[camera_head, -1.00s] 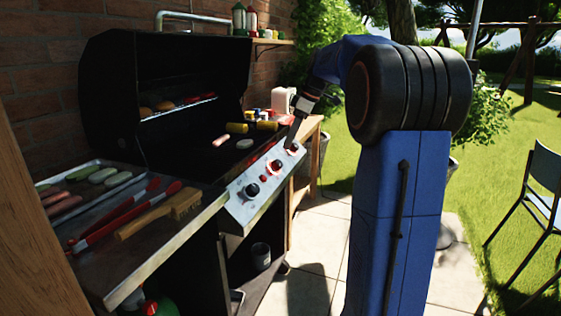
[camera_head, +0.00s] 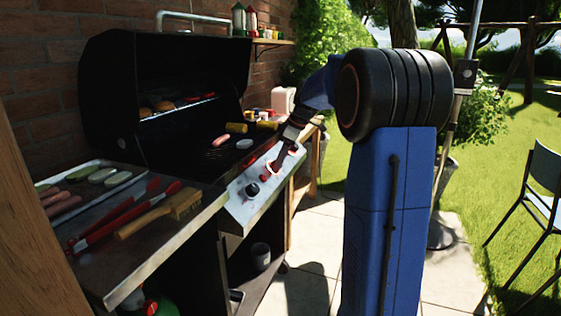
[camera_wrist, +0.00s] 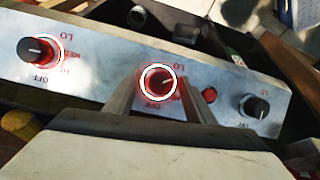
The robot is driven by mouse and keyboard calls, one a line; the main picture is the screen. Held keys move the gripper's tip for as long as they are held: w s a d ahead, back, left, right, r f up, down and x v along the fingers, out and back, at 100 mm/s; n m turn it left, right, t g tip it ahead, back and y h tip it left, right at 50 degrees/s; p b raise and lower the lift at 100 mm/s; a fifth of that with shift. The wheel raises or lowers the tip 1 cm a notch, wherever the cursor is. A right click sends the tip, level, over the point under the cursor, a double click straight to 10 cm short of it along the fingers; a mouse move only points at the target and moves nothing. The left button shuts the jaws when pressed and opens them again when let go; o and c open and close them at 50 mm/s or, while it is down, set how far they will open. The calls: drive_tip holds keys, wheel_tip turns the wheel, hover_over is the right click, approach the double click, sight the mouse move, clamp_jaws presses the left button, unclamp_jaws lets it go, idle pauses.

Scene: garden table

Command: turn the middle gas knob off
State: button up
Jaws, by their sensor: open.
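The middle gas knob (camera_wrist: 158,83) shows in the wrist view inside a glowing red and white ring on the grill's sloping silver panel (camera_wrist: 90,72). Its pale pointer mark faces toward the right of that view, away from the OFF label below it. My gripper (camera_wrist: 160,100) is open, with one finger on each side of the middle knob; I cannot tell whether they touch it. In the head view my gripper (camera_head: 277,162) reaches down to the panel and partly covers this knob.
A second knob (camera_wrist: 38,49) with a red ring is at the wrist view's left. An unlit knob (camera_wrist: 255,107) and a small red button (camera_wrist: 209,95) are to the right. The open grill lid (camera_head: 165,90) rises behind. Food lies on the grate. Tongs and a brush (camera_head: 160,212) lie on the side shelf.

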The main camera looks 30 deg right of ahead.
drive_tip(key=c, duration=1.1)
drive_tip(key=shift+o, duration=0.2)
drive_tip(key=m+y, duration=0.1)
drive_tip(key=m, duration=0.3)
drive_tip(key=shift+d+g+y, duration=0.2)
drive_tip(key=shift+g+y, duration=0.2)
drive_tip(key=m+y, duration=0.1)
drive_tip(key=m, duration=0.1)
drive_tip(key=m+y, duration=0.1)
drive_tip(key=m, duration=0.2)
drive_tip(key=shift+d+f, duration=0.1)
drive_tip(key=m+y, duration=0.1)
drive_tip(key=m, duration=0.2)
drive_tip(key=m+y, duration=0.1)
drive_tip(key=m, duration=0.2)
drive_tip(key=shift+f+t, duration=0.15)
drive_tip(key=shift+t, duration=0.25)
drive_tip(key=m+t, duration=0.1)
drive_tip(key=m, duration=0.2)
drive_tip(key=m+t+y, duration=0.1)
drive_tip(key=m, duration=0.2)
drive_tip(key=shift+s+m+t, duration=0.15)
drive_tip(key=shift+m+t, duration=0.15)
drive_tip(key=shift+m, duration=0.1)
